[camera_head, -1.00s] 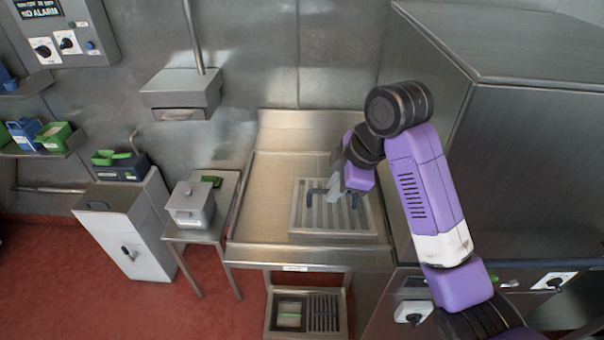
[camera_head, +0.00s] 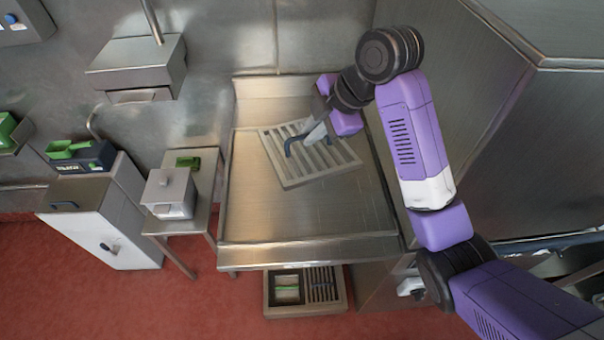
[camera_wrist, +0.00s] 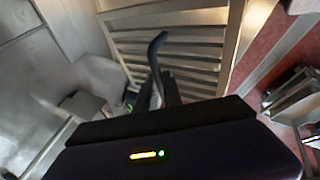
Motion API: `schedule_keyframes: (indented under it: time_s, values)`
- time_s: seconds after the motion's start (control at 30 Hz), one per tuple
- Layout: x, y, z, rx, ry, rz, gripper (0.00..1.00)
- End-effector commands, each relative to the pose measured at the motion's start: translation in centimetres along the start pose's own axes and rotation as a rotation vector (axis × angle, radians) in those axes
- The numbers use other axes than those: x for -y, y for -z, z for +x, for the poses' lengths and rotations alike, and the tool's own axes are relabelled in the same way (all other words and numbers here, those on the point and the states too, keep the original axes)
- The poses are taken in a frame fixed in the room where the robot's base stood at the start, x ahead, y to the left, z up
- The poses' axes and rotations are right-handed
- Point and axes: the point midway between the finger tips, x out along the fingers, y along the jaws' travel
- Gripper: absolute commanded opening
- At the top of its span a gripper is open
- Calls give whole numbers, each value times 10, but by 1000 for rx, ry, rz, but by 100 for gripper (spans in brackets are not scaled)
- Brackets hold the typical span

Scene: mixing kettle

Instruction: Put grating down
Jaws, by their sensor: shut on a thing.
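The grating (camera_head: 292,172) is a square metal frame with parallel slats and dark blue handles. In the head view it is over the steel table (camera_head: 300,215), turned at an angle. I cannot tell whether it touches the table or hangs a little above it. My gripper (camera_head: 314,133) is at the grating's far side, shut on a dark blue handle (camera_head: 290,145). In the wrist view my gripper (camera_wrist: 157,92) hides part of the slats, and the handle (camera_wrist: 156,47) rises from between the fingers. The grating (camera_wrist: 182,18) fills the upper middle of that view.
A small side table left of the steel table carries a lidded grey box (camera_head: 168,192) and a green item (camera_head: 187,162). A white cabinet (camera_head: 95,220) stands further left. A large steel housing (camera_head: 500,130) borders the right. The table's front half is bare.

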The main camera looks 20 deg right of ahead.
Motion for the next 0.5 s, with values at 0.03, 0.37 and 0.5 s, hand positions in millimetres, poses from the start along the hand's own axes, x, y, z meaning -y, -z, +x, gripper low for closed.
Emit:
schedule_keyframes:
  time_s: [0.03,0.37,0.5]
  values:
    - [-1,-1,-2,-11,-14,-31,0]
    - [13,-10,24,-37,-32,-110,0]
    - [25,-18,50,-36,-32,-108,0]
